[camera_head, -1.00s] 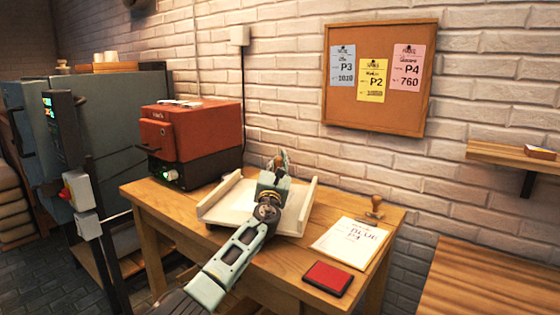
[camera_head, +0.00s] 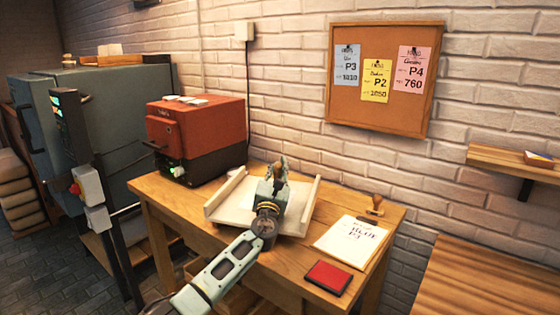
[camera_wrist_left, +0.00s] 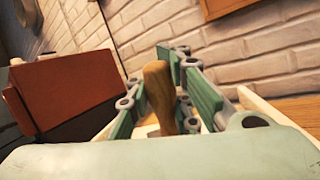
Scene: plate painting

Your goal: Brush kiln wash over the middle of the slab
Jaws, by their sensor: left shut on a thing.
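The pale slab (camera_head: 238,205) lies flat in a light tray with raised side rails (camera_head: 311,205) on the wooden table. My left gripper (camera_head: 279,172) is over the slab's back part. It is shut on a brown wooden handle, which I take to be the brush handle (camera_wrist_left: 158,95), standing between the green fingers in the left wrist view. The brush's bristle end is hidden behind the gripper and palm. I cannot tell whether it touches the slab. My right gripper is not in view.
A red kiln (camera_head: 197,137) stands left of the tray. A clipboard sheet (camera_head: 348,241), a wooden stamp (camera_head: 375,205) and a red ink pad (camera_head: 328,278) lie to the right. A cork board (camera_head: 381,120) with cards hangs on the wall.

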